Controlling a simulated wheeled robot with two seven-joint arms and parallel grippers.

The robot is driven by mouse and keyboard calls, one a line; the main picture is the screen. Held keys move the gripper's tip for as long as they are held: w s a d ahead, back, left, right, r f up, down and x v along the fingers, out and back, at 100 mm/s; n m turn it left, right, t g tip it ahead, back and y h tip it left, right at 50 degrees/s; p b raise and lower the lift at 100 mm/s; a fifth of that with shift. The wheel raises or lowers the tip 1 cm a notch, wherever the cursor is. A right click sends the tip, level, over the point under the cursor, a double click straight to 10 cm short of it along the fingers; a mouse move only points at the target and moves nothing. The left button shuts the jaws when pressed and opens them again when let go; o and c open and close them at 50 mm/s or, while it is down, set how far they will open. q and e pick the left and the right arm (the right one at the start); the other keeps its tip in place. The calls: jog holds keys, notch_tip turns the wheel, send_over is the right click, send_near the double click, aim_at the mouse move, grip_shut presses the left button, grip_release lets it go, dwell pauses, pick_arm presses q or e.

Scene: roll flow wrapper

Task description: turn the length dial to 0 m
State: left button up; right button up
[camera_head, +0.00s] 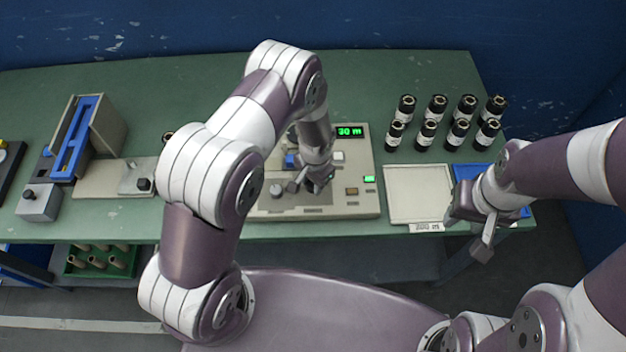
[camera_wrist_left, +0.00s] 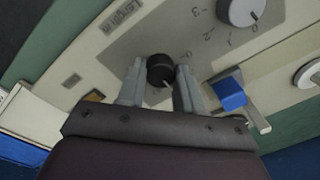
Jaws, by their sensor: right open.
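The control panel (camera_head: 361,207) stands on the green bench, with a lit green display (camera_head: 349,132) reading 30 m. My left gripper (camera_head: 318,184) is low over the panel. In the left wrist view, the black length dial (camera_wrist_left: 160,69) sits between the fingers of my left gripper (camera_wrist_left: 160,78), one close against each side. A pale pointer mark shows on the dial's lower side. The printed word Length is above and left of it; most of its scale is hidden. My right gripper (camera_head: 474,222) is open and empty by the bench's front right edge.
A grey knob (camera_wrist_left: 241,9) with a numbered scale and a blue block (camera_wrist_left: 229,94) are near the left gripper. A white tray (camera_head: 418,191) lies right of the panel. Several black rolls (camera_head: 437,108) stand behind it. A blue-slotted device (camera_head: 76,140) stands far left.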

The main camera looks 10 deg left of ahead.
pick_arm(q)
jog(key=shift+c, duration=0.9)
jog(key=shift+f+n+b, duration=0.15)
jog(key=shift+n+b, duration=0.7)
jog(key=shift+n, duration=0.25)
jog(key=n+b, duration=0.2)
jog(key=n, duration=0.3)
jog(key=shift+b, duration=0.3)
jog(key=n+b, duration=0.1)
jog(key=n, duration=0.3)
jog(key=shift+n+g, duration=0.3)
jog(key=shift+n, duration=0.1)
jog(key=shift+n+b, duration=0.45)
jog(key=shift+n, duration=1.45)
